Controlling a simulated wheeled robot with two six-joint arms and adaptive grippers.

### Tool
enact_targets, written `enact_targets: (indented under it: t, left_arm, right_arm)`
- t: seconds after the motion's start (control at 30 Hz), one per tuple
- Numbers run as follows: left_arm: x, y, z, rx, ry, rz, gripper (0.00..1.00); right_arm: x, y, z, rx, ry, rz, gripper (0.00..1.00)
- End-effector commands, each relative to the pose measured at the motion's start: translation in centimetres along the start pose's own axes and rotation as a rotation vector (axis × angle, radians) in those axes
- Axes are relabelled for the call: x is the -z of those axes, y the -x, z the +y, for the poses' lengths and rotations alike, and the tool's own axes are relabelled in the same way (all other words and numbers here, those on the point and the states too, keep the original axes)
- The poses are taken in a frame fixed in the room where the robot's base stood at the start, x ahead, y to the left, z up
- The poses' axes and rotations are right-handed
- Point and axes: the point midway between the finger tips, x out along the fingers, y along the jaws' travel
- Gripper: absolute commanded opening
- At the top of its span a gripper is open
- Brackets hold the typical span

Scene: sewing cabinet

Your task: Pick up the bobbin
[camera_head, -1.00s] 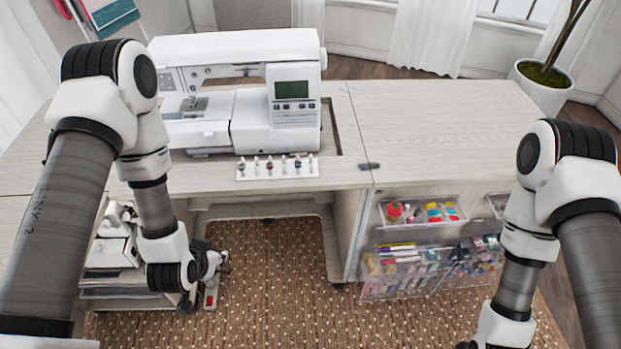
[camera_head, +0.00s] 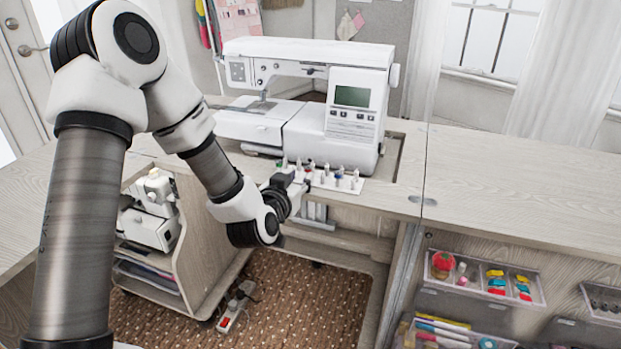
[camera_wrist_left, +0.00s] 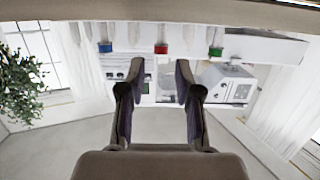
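A small white rack (camera_head: 350,187) lies at the front edge of the table, holding several upright pegs with small coloured bobbins. My left gripper (camera_head: 297,187) is in front of the rack's left part, and hides some of it. The left wrist view looks upside down. There my left gripper (camera_wrist_left: 160,70) is open, its two fingers apart with nothing held between them. A red bobbin (camera_wrist_left: 161,48) shows beyond the fingertips, roughly in line with the gap. A blue bobbin (camera_wrist_left: 106,48) and a green bobbin (camera_wrist_left: 215,51) show to either side. My right gripper is out of view.
A white sewing machine (camera_head: 345,120) stands right behind the rack. The tabletop (camera_head: 500,170) to the right is clear. A clear tray (camera_head: 485,285) with small supplies hangs below it. An open side cabinet (camera_head: 205,245) with a white machine is at the lower left.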

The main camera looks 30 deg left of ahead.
Motion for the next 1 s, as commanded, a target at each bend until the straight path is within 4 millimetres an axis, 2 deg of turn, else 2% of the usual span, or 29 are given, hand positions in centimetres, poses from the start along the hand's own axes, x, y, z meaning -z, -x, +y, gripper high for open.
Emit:
enact_targets:
  t: [0.33,0.57,0.6,0.67,1.0]
  left_arm:
    - [0.4,-5.4,-0.1,0.000,-0.001,-0.001,0.34]
    - [0.4,-5.7,-0.1,-0.001,0.000,-0.003,0.34]
    - [0.4,-5.7,-0.1,-0.001,0.000,-0.003,0.21]
    - [0.4,-5.7,-0.1,-0.001,0.000,-0.003,0.10]
    - [0.4,-5.7,-0.1,-0.001,0.000,-0.003,0.09]
  right_arm:
    - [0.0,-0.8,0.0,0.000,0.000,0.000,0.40]
    - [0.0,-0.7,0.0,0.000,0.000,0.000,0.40]
    - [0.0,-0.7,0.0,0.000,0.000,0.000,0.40]
    - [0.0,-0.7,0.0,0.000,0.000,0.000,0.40]
    - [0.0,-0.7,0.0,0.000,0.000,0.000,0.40]
